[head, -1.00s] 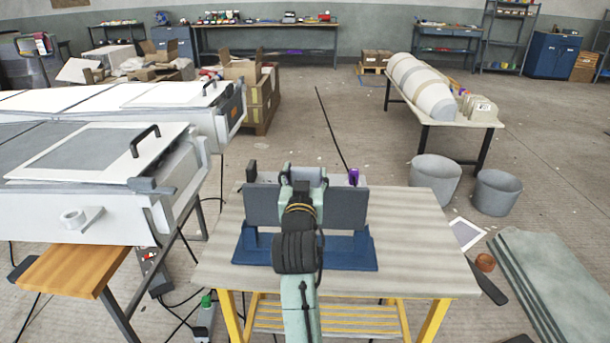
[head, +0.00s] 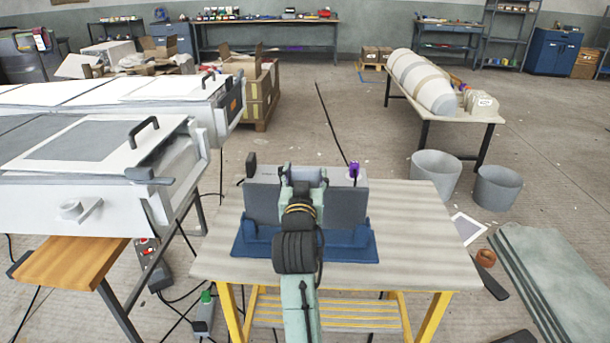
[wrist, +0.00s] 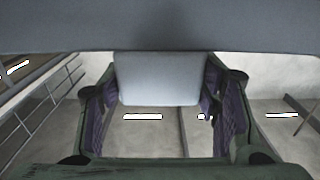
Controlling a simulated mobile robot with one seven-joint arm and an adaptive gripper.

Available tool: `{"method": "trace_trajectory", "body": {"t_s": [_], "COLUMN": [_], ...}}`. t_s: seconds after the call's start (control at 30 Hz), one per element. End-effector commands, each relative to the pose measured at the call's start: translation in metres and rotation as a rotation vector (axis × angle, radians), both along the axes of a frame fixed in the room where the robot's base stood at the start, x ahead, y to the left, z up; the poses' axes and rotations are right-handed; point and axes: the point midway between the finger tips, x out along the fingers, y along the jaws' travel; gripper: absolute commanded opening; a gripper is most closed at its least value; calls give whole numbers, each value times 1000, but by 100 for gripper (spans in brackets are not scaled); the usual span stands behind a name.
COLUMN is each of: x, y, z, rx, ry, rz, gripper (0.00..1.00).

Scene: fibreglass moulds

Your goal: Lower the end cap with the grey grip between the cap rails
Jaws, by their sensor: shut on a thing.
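My gripper (head: 304,180) is above the middle of a grey block on the worktable. In the wrist view its purple-padded fingers (wrist: 160,115) are shut on a pale grey piece (wrist: 158,80), which looks like the grey grip of the end cap. A wide dark grey panel (head: 345,207), apparently the end cap or the mould's front, stands upright over a blue stand (head: 345,246). My arm hides its middle. I cannot tell the cap rails apart, nor whether the cap sits between them.
A black knob (head: 251,164) and a purple piece (head: 354,170) stand at the block's two top corners. The worktable (head: 425,240) is bare to the right. A large white mould (head: 70,205) stands close on the left. Two grey buckets (head: 435,176) stand beyond on the right.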

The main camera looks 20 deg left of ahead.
Motion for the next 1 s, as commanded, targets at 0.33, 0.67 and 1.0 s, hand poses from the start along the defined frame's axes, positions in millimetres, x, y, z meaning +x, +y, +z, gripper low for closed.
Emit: {"method": "trace_trajectory", "body": {"t_s": [0.33, 0.67, 1.0], "x": [0, 0, 0], "y": [0, 0, 0], "z": [-9, -17, -25], "rx": [1, 1, 1], "ry": [-3, -3, -3], "rz": [0, 0, 0], "gripper": [0, 0, 0]}}
